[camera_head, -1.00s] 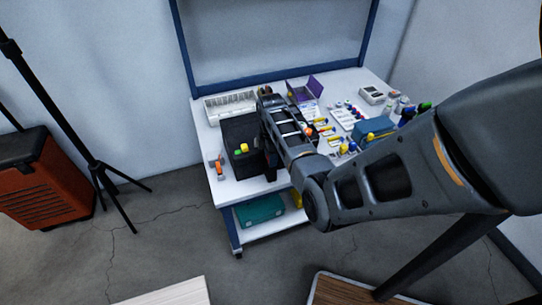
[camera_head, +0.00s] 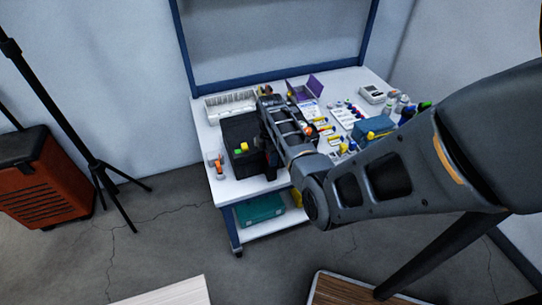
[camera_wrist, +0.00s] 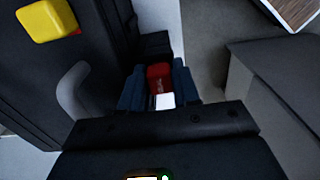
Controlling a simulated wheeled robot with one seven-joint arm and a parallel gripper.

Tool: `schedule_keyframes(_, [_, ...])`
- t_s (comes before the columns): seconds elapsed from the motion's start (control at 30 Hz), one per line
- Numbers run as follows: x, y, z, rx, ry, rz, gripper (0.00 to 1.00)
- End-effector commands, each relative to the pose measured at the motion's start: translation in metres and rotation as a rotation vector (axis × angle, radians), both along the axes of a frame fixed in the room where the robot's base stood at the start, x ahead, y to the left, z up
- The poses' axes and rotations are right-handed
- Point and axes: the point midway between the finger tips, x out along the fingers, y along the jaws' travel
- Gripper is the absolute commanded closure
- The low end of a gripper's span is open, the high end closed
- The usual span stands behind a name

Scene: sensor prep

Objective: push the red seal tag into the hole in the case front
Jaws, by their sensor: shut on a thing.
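The black case (camera_head: 240,130) stands on the left part of the white bench. In the wrist view its dark wall and grey handle (camera_wrist: 76,88) fill the left side. My gripper (camera_wrist: 158,82) is shut on the red seal tag (camera_wrist: 158,73), which sits between its two blue fingers with a white part towards me. The tag is close beside the dark case front, but I cannot tell whether it touches. The hole is not visible in either view. In the head view my arm hides the fingers and the tag.
A yellow block (camera_wrist: 46,19) shows on the case in the wrist view. An orange-handled thing (camera_head: 218,165) lies left of the case on the bench (camera_head: 228,188). A white rack (camera_head: 230,104) and a purple open box (camera_head: 314,84) stand behind; several small items crowd the right.

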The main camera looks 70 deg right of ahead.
Motion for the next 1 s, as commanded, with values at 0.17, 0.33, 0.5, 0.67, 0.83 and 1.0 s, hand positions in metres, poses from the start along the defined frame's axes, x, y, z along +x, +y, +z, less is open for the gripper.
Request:
schedule_keyframes(0.17, [-0.0004,0.0003,-0.0012,0.001,0.001,0.0,0.96])
schedule_keyframes(0.33, [-0.0004,0.0003,-0.0014,0.0,0.0,0.0,0.54])
schedule_keyframes(0.5, [0.0001,-0.0003,-0.0014,-0.002,-0.001,0.0,0.39])
schedule_keyframes(0.67, [0.0008,-0.0009,-0.0013,-0.004,-0.003,0.0,0.39])
schedule_keyframes(0.83, [0.001,-0.0011,-0.0011,-0.004,-0.003,0.0,0.56])
schedule_keyframes(1.0, [0.0008,-0.0009,-0.0008,-0.004,-0.003,0.0,0.56])
